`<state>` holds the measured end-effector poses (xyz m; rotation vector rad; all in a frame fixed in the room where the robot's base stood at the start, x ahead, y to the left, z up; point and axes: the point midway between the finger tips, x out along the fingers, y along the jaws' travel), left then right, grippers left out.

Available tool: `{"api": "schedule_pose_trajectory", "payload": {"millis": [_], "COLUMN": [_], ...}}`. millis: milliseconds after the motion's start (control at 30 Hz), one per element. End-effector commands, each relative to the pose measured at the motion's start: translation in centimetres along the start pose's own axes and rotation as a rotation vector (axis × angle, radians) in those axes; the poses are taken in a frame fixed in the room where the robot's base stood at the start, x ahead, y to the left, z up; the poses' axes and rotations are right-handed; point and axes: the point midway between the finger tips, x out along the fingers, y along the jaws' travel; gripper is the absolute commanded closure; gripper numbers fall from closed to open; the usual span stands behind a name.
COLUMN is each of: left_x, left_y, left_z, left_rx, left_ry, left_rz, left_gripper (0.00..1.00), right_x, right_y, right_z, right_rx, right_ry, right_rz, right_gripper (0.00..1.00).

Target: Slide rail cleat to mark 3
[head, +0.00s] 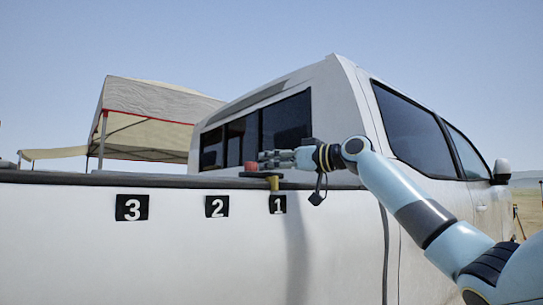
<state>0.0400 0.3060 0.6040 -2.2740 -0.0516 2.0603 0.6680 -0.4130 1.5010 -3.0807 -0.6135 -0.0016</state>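The rail cleat (273,183) shows as a small yellow piece with a dark flat top on the truck's bed rail (160,181), just above mark 1 (278,204). A red knob (251,167) stands at its left end. Mark 2 (217,206) and mark 3 (132,208) are black number plates farther left on the bed side. My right gripper (266,160) is just above the cleat, its fingers pointing left at the red knob. The fingers overlap in this view, so I cannot tell their gap or whether they touch the knob. My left gripper is not in view.
The white truck's cab (345,105) rises right behind my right gripper. The rail looks clear from the cleat leftward past mark 3. A beige canopy (150,100) stands behind the truck. A dark tag (317,198) hangs below my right wrist.

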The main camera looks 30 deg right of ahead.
Motion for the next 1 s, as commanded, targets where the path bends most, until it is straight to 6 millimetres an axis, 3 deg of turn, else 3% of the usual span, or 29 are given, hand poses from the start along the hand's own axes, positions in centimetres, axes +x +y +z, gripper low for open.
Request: {"api": "schedule_pose_trajectory", "payload": {"millis": [333,600,1000], "left_x": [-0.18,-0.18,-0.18], "left_y": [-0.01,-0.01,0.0], "left_z": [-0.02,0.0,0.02], "left_rx": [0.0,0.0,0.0], "left_ry": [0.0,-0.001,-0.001], "left_rz": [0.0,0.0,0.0], "left_gripper": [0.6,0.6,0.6], "right_x": [0.55,0.53,0.52], "right_y": [-0.02,-0.02,-0.02], "right_z": [0.14,0.12,0.11], "right_rx": [0.0,0.0,0.0], "right_ry": [-0.001,-0.001,-0.001], "right_rz": [0.0,0.0,0.0], "right_gripper": [0.66,1.0,1.0]}}
